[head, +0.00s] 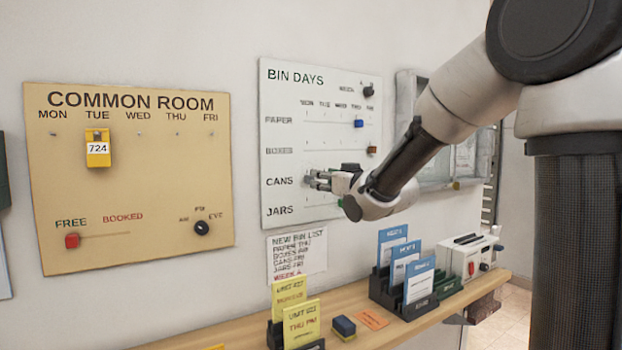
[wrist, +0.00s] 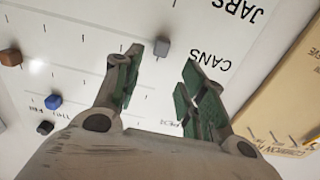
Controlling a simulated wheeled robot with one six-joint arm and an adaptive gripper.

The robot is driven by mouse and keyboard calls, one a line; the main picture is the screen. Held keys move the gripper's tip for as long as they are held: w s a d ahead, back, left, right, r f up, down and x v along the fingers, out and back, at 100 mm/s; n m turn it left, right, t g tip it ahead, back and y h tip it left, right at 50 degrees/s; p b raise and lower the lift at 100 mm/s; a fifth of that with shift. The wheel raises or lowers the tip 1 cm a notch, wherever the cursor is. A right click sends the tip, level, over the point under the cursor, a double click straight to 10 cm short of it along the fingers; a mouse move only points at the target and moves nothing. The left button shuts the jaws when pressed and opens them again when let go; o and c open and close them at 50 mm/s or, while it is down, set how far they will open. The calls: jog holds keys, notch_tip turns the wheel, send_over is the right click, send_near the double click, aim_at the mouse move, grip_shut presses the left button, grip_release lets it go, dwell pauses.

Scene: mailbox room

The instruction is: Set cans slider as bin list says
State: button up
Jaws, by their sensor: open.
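The white BIN DAYS board (head: 285,100) hangs on the wall, with rows PAPER, BOXES, CANS and JARS under day marks. The grey cans slider (wrist: 161,46) is at the MON end of the CANS row, near the CANS label. It also shows in the head view (head: 308,181). My gripper (wrist: 161,60) is open, its fingers on either side of the slider in the picture; I cannot tell whether they touch it. The bin list (head: 297,257) hangs below the board; its CANS line is too small to read surely. My gripper and arm hide part of the lower rows.
A blue slider (head: 359,123) is near THU on PAPER, a brown slider (head: 372,151) near FRI on BOXES. A black knob (head: 368,91) is at the top right. The COMMON ROOM board (head: 130,185) hangs left. A shelf (head: 210,335) with card holders runs below.

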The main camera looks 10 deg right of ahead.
aim_at(309, 180)
jog(key=x, duration=0.6)
jog(key=shift+w, duration=0.25)
jog(key=shift+f, duration=0.1)
grip_shut()
